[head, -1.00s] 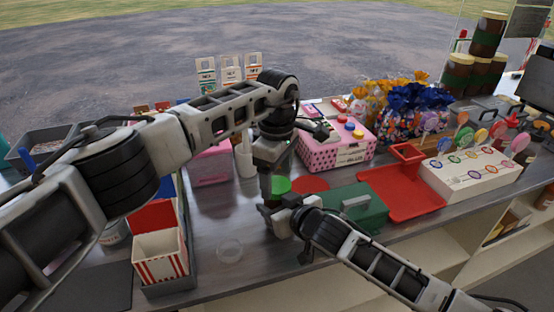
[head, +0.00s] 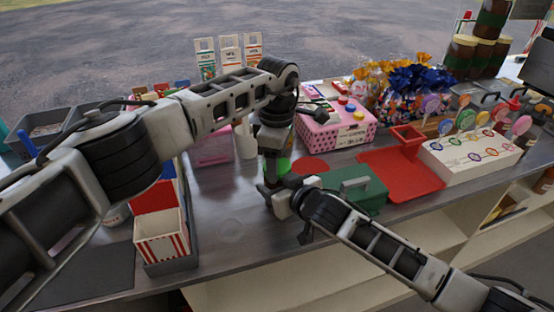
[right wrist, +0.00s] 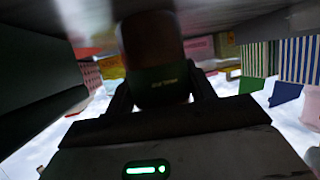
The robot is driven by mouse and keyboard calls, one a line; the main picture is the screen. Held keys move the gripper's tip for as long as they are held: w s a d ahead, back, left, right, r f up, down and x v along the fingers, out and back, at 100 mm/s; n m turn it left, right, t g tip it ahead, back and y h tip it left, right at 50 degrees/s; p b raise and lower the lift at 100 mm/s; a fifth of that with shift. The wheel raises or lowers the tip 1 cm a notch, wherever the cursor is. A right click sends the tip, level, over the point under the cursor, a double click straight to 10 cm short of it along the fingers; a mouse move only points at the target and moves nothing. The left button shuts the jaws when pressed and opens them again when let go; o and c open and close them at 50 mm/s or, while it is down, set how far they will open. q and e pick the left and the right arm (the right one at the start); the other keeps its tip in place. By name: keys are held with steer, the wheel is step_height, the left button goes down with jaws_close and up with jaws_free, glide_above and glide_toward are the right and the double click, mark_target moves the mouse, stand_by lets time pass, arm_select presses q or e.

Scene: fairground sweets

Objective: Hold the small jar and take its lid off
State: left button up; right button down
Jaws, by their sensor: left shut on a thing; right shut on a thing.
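The small jar (right wrist: 155,65) is dark brown with a label whose print is too blurred to read. It stands between the fingers of my right gripper (right wrist: 160,92), which is shut on it. In the head view my right gripper (head: 272,194) comes in low from the right, just above the counter. My left gripper (head: 271,172) points straight down over the same spot, shut at the jar's top. The lid is hidden by the left fingers, and most of the jar is hidden in the head view. I cannot tell whether the lid has turned or lifted.
A green box (head: 358,190) with a handle and a red tray (head: 405,172) lie to the right. A striped red-and-white carton (head: 162,248) stands left. The front counter (head: 222,265) is mostly clear.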

arm_select(q)
steer(key=shift+n, duration=0.5)
steer(key=o, duration=1.1)
step_height(320, 180, up, 4)
steer(key=shift+r, duration=0.2)
steer(key=shift+c, duration=0.5)
step_height(320, 180, up, 4)
steer(key=shift+n, duration=0.5)
steer(key=shift+f, duration=3.95)
